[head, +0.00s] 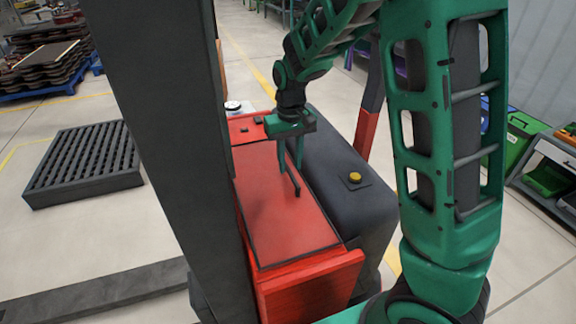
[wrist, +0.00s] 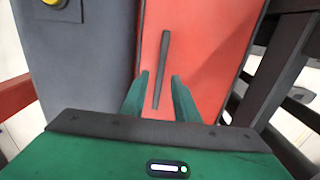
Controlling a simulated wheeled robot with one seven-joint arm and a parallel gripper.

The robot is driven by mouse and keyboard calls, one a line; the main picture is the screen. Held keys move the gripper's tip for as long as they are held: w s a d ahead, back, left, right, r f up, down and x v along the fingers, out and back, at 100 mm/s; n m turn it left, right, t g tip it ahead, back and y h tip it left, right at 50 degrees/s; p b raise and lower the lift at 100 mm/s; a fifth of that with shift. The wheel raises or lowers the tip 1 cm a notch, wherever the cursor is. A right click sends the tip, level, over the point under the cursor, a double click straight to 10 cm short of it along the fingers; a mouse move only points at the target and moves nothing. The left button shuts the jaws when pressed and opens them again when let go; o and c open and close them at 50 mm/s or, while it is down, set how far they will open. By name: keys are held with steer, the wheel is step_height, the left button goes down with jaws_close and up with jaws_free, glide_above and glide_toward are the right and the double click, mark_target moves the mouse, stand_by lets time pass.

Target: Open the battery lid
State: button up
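The battery lid is a flat red panel (head: 275,215) with a dark outline, on top of the red machine body. It also shows in the wrist view (wrist: 205,50). A thin dark bar handle (wrist: 164,60) stands out on the lid; in the head view its dark end (head: 294,183) shows by my fingers. My gripper (head: 291,165) points down over the lid near its edge beside the grey housing. In the wrist view my gripper (wrist: 159,78) is open, with the handle lying lengthwise between the two green fingers. Whether the fingers touch the handle I cannot tell. The lid lies flat.
A dark grey housing (head: 340,180) with a yellow button (head: 355,177) stands right beside the lid. A dark upright mast (head: 165,110) rises on the lid's left. A slatted dark pallet (head: 85,165) lies on the floor at left. Shelves with green bins (head: 548,180) stand at right.

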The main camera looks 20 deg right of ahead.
steer(key=shift+f, duration=0.75)
jaws_close()
steer(key=shift+a+r, duration=0.1)
steer(key=shift+a, duration=0.05)
